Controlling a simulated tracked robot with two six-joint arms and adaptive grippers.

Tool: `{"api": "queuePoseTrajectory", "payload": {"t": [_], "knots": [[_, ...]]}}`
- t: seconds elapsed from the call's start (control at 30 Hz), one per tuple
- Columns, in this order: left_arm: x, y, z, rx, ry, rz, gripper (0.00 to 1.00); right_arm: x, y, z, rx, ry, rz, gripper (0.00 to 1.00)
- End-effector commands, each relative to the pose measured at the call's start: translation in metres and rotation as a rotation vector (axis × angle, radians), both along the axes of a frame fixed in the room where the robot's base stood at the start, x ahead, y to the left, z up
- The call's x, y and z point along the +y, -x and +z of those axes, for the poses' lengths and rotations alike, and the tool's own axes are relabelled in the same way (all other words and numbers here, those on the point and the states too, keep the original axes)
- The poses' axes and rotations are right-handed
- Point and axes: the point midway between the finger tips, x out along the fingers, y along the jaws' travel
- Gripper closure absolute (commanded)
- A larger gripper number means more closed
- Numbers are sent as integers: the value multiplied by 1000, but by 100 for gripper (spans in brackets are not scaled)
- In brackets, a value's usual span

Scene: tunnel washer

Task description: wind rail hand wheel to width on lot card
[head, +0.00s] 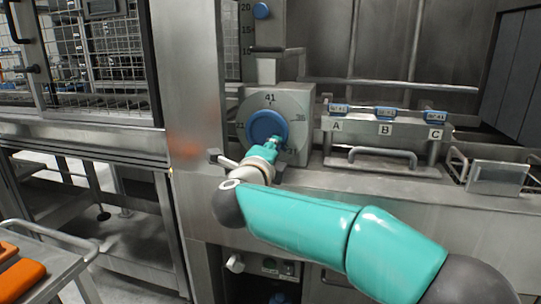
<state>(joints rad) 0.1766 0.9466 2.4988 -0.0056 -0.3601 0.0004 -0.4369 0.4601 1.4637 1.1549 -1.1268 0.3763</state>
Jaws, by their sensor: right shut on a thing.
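A round blue hand wheel (264,126) sits on the front of a grey metal box. Around it is a dial (297,104) marked 41 at the top, 36 at the right and 31 at the lower right. My right gripper (272,143), at the end of the teal-sleeved arm, is at the lower right of the wheel and shut on its rim or a grip there; the fingers hide that part. The lot card is not clearly in view. My left gripper is not in view.
A rack (385,128) with blue-topped stations marked A, B and C stands right of the dial. A horizontal handle (372,153) juts out below it. A cart with orange items (20,276) is at lower left.

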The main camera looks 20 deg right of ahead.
Motion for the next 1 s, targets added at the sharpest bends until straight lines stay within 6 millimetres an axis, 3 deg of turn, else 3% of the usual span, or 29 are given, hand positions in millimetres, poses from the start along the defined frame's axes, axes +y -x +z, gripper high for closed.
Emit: {"api": "queuePoseTrajectory", "payload": {"t": [0.03, 0.53, 0.57, 0.7, 1.0], "knots": [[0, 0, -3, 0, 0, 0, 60, 1, -1, -8, 6, -12, 2, 100], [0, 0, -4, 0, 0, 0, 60, 2, -2, -7, -5, -29, 2, 100], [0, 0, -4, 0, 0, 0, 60, 2, -2, -7, -5, -29, 2, 76], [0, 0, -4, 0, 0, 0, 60, 2, -1, -6, -7, -28, 1, 52], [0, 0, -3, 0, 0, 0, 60, 1, 0, -3, -14, -27, 1, 52]]}}
